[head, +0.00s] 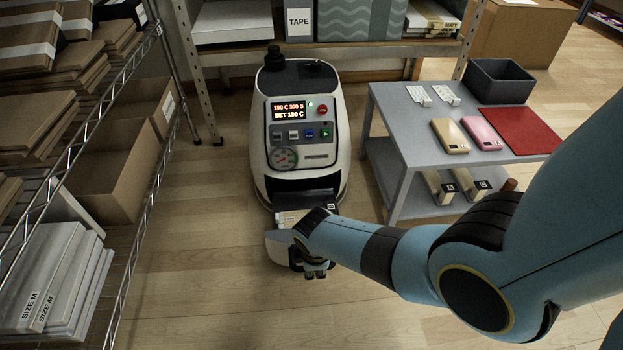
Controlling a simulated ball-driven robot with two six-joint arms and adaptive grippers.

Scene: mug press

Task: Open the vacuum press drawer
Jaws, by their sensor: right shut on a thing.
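The white and black vacuum press (300,130) stands on the floor in the middle of the head view. Its panel has a lit display, buttons and a round gauge. The press drawer (279,242) sticks out of the lower front, with a light patterned piece (291,219) in it. My right gripper (316,272) is at the drawer's front and is shut on its front edge or handle; the wrist hides the exact grip. My left gripper is not in view.
A grey table (395,150) at the right holds two phone cases (467,134), a red mat (517,131) and a dark bin (499,82). A wire rack with boxes (125,155) stands at the left. The floor in front of the press is clear.

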